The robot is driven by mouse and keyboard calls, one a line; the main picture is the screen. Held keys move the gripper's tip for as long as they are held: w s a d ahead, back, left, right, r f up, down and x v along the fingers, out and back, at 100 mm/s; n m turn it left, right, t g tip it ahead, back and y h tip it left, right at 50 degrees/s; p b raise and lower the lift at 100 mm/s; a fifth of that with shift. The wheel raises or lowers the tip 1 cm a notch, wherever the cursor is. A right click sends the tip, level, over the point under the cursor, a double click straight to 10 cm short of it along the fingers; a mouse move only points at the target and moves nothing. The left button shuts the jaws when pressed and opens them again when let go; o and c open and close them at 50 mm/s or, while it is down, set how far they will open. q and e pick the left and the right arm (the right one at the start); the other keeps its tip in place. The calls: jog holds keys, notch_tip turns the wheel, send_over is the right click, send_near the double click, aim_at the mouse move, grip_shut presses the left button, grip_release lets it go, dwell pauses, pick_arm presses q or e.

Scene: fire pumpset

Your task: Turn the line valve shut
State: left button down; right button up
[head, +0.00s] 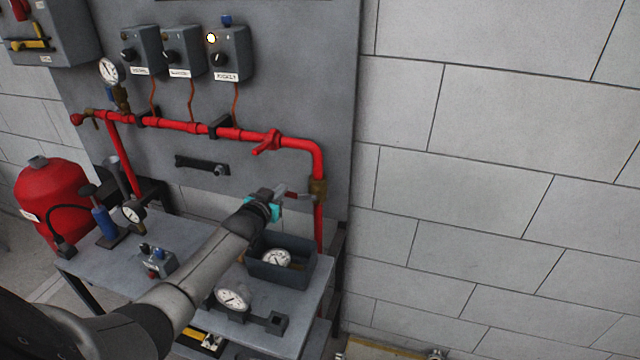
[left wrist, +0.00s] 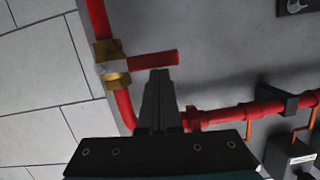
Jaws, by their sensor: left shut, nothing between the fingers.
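A brass valve (head: 318,188) sits on the vertical red pipe at the right of the panel. Its red lever (head: 293,194) points left, straight across the pipe. The wrist view shows the brass body (left wrist: 111,64) and the lever (left wrist: 152,60) close up. My left gripper (head: 280,196) is shut and empty at the lever's free end. In the wrist view its fingertips (left wrist: 160,74) lie right at the lever's edge; I cannot tell whether they touch it. A second red handle (head: 267,142) sits on the horizontal pipe. My right gripper is not in view.
Below my arm stands a bench with a dark bin (head: 305,262) holding a gauge, another loose gauge (head: 233,299) and a small switch box (head: 158,262). Control boxes (head: 231,55) hang above the pipe. A red tank (head: 52,200) stands at left.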

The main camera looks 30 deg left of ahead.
pick_arm(q)
jog(key=s+d+r+p, duration=0.2)
jog(key=s+r+p, duration=0.4)
jog(key=s, duration=0.3)
jog(key=shift+s+d+r, duration=0.2)
jog(key=shift+d, duration=0.05)
dwell(0.5)
